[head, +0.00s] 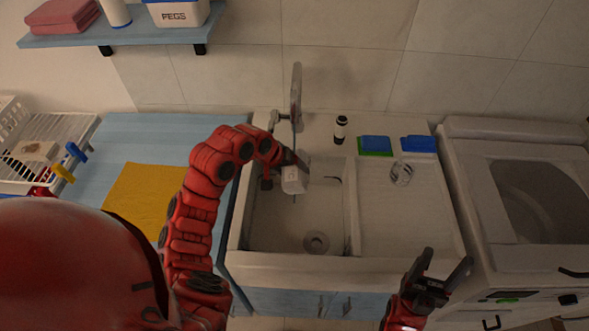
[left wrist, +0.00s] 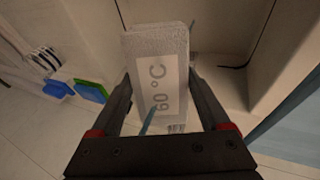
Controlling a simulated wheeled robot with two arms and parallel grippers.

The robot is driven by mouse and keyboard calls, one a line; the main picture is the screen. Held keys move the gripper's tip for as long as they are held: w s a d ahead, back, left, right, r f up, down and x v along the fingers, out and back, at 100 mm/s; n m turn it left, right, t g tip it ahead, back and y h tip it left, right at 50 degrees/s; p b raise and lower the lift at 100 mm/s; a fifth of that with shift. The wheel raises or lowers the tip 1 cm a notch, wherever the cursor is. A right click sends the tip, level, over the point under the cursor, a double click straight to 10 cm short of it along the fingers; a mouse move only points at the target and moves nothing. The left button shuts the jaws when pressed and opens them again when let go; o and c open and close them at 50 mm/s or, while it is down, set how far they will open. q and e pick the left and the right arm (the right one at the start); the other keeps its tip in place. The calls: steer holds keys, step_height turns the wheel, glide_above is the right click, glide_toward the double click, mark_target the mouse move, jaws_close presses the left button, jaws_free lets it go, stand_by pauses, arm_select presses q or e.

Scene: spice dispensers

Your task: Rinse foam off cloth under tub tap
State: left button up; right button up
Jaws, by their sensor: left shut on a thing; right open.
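A pale grey cloth-like block (head: 294,181) is held over the left basin of the white tub (head: 285,228). In the left wrist view the block (left wrist: 155,42) has a rough edge and a light panel reading "60 °C". My left gripper (left wrist: 161,88) is shut on it, a finger on each side. The tap (head: 283,117) stands at the back rim. A thin blue-teal streak (left wrist: 149,121) crosses the panel, looking like running water. I cannot make out foam. My right gripper (head: 443,268) is open and empty in front of the tub's right side.
A dark-and-white bottle (head: 340,129), a green-blue sponge (head: 375,146), a blue block (head: 419,144) and a clear glass (head: 401,173) stand at the tub's back right. A yellow mat (head: 148,203) lies on the blue counter. A washing machine (head: 500,250) stands right.

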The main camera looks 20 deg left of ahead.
arm_select(q)
steer(key=shift+w, duration=0.1)
steer(key=shift+w+d, duration=0.25)
steer(key=shift+d, duration=0.2)
steer(key=shift+s+d+r+p, duration=0.1)
steer(key=shift+s+d+p, duration=0.2)
steer(key=shift+s+p, duration=0.2)
steer(key=shift+s+d+r+p, duration=0.1)
steer(key=shift+s+d+p, duration=0.15)
steer(key=shift+s+p, duration=0.25)
steer(key=s+d+p, duration=0.2)
steer(key=s, duration=0.1)
steer(key=s+d+p, duration=0.1)
steer(key=s, duration=0.1)
steer(key=shift+f, duration=0.2)
stand_by(0.8)
